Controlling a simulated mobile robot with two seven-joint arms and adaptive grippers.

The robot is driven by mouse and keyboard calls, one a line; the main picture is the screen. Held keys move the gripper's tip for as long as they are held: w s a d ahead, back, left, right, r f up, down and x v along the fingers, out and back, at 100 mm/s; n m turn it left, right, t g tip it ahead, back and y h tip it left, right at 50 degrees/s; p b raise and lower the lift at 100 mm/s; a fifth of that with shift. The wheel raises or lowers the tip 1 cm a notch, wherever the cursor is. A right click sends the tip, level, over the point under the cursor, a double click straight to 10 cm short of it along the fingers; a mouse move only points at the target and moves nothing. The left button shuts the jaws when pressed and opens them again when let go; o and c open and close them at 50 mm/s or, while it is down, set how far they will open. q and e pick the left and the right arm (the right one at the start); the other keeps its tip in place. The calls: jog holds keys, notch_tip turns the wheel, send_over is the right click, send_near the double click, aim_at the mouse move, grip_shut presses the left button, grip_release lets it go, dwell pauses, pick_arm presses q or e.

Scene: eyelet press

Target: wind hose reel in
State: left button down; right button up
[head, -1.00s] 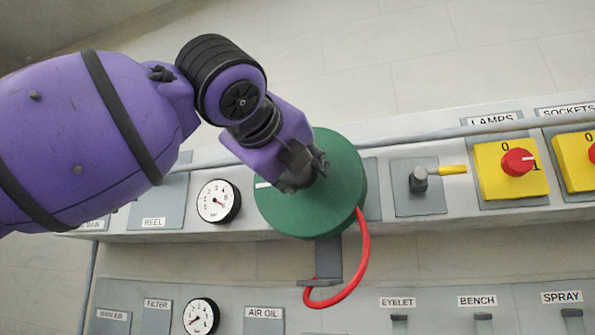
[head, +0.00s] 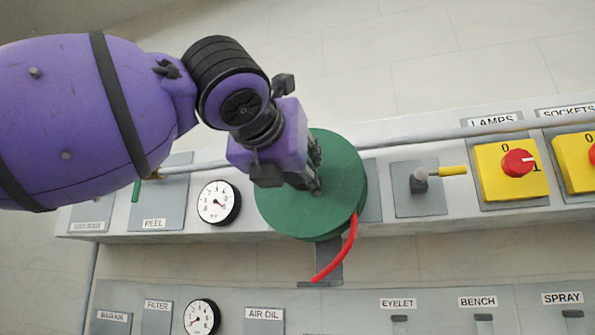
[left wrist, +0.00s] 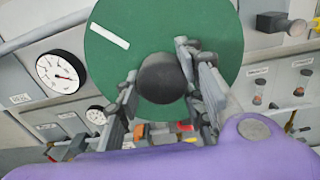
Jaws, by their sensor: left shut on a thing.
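The hose reel (head: 342,190) is a round green drum on the front of the grey panel. In the left wrist view its green face (left wrist: 110,70) carries a white stripe and a dark round knob (left wrist: 163,80). My left gripper (head: 313,178) is over the reel's face. In the left wrist view its fingers (left wrist: 163,95) are on both sides of the knob, shut on it. The red hose (head: 338,250) hangs from the reel's lower right down to a grey bracket (head: 328,262). In the head view my gripper hides the knob. My right gripper is in neither view.
A pressure gauge (head: 219,202) and a plate labelled REEL (head: 158,210) are left of the reel. Right of it are a yellow-handled lever (head: 440,172) and yellow switches with red knobs (head: 517,163). A lower panel (head: 350,318) holds another gauge (head: 200,317).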

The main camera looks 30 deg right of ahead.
pick_arm(q)
jog(key=shift+w+f+m, duration=0.25)
jog(key=shift+f+m, duration=0.1)
jog(key=shift+m, duration=0.25)
jog(key=shift+r, duration=0.1)
jog(key=c, duration=1.2)
grip_release()
jog(key=shift+a+r, duration=0.1)
jog(key=shift+r, duration=0.1)
jog(key=v, duration=1.2)
